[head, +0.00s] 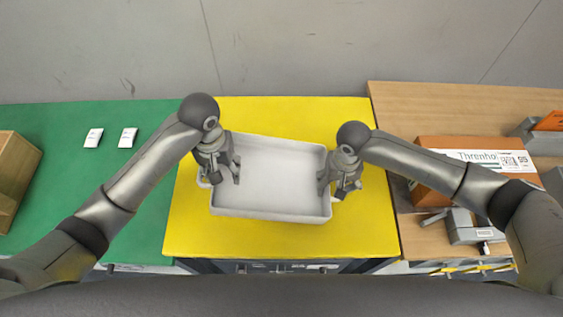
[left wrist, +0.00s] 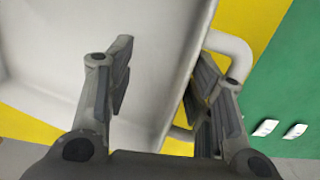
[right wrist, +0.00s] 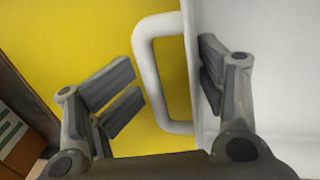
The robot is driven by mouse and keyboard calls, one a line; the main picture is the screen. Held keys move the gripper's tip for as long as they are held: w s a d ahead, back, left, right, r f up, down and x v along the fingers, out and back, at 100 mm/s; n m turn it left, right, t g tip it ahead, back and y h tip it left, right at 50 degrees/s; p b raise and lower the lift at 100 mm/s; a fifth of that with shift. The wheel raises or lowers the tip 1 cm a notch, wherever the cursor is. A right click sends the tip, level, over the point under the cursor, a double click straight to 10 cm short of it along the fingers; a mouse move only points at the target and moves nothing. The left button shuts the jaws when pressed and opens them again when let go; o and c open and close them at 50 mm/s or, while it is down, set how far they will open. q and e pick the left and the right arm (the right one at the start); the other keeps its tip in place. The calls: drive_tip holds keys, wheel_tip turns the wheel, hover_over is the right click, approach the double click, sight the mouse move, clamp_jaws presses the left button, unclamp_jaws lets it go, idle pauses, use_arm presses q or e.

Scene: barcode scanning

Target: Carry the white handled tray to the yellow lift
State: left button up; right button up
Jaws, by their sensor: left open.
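The white handled tray (head: 270,213) is empty and sits on the yellow lift surface (head: 368,215), slightly turned. My left gripper (head: 225,182) is open at the tray's left end; in the left wrist view (left wrist: 162,65) one finger is inside the tray and the other is outside by the white left handle (left wrist: 238,48). My right gripper (head: 337,187) is open at the right end; in the right wrist view (right wrist: 166,65) the right handle (right wrist: 147,70) and the tray wall lie between its spread fingers, with a visible gap on the handle side.
A green table (head: 110,190) on the left holds two small white items (head: 128,138) and a brown box (head: 14,175). A wooden table (head: 440,105) on the right holds an orange-and-white box (head: 465,160) and a grey device (head: 468,228). Yellow surface around the tray is clear.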

wheel_tip(320, 180, up, 12)
drive_tip(key=shift+a+r, duration=0.2)
drive_tip(key=shift+a, duration=0.15)
use_arm(q)
drive_tip(key=shift+s, duration=0.15)
use_arm(e)
drive_tip(key=shift+f, duration=0.1)
idle(0.4)
